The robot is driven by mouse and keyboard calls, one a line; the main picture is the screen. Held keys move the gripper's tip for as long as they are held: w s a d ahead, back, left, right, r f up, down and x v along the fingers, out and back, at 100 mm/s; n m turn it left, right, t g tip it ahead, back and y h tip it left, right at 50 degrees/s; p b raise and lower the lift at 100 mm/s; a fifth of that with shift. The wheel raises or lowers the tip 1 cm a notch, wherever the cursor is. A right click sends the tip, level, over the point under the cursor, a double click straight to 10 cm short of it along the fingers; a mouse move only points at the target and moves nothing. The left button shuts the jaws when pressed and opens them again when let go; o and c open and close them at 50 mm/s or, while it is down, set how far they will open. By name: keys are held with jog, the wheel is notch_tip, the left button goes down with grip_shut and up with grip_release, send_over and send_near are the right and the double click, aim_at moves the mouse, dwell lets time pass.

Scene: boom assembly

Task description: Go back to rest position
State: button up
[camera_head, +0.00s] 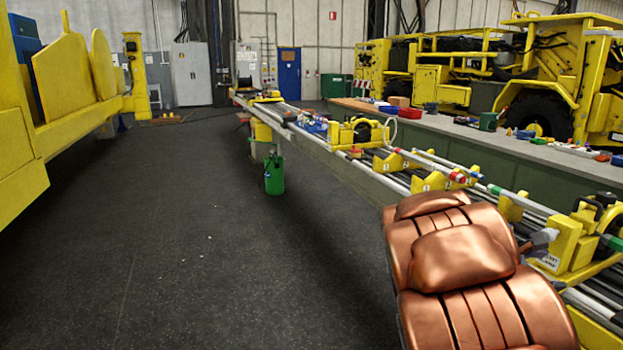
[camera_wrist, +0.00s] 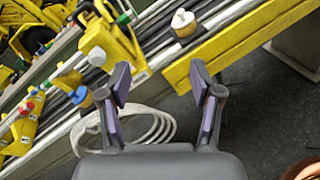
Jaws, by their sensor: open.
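My gripper (camera_wrist: 162,88) is open in the wrist view, with its two purple-padded fingers spread apart. Nothing is held between the pads. Beyond the fingers lie the long boom rails (camera_wrist: 150,50) with a yellow beam (camera_wrist: 240,45) along them. A coil of pale hose (camera_wrist: 152,128) shows behind and between the fingers, apart from any grip as far as I can see. In the head view the boom assembly (camera_head: 360,160) runs from far centre to near right. My gripper is not clearly made out there.
Yellow machinery (camera_head: 75,90) stands at the left.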

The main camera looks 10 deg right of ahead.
jog(key=s+a+f+m+y+p, duration=0.1)
jog(key=s+a+f+m+y, duration=0.1)
jog(key=a, duration=0.8)
jog(key=s+a+f+m+y+p, duration=0.2)
jog(key=s+a+m+y, duration=0.2)
jog(key=s+a+y, duration=0.2)
jog(key=s+a+f+m+y+p, duration=0.1)
jog(key=s+a+f+m+y, duration=0.2)
jog(key=s+a, duration=0.4)
jog(key=a+m+y, duration=0.1)
jog(key=a, duration=0.6)
jog(key=shift+s+a+p, duration=0.3)
jog(key=s+a+y, duration=0.1)
jog(key=a, duration=0.2)
jog(key=s+a+y, duration=0.1)
jog(key=a, duration=0.2)
jog(key=s+a+m+y, duration=0.1)
jog(key=a, duration=0.3)
jog(key=shift+s+p, duration=0.1)
jog(key=shift+p, duration=0.3)
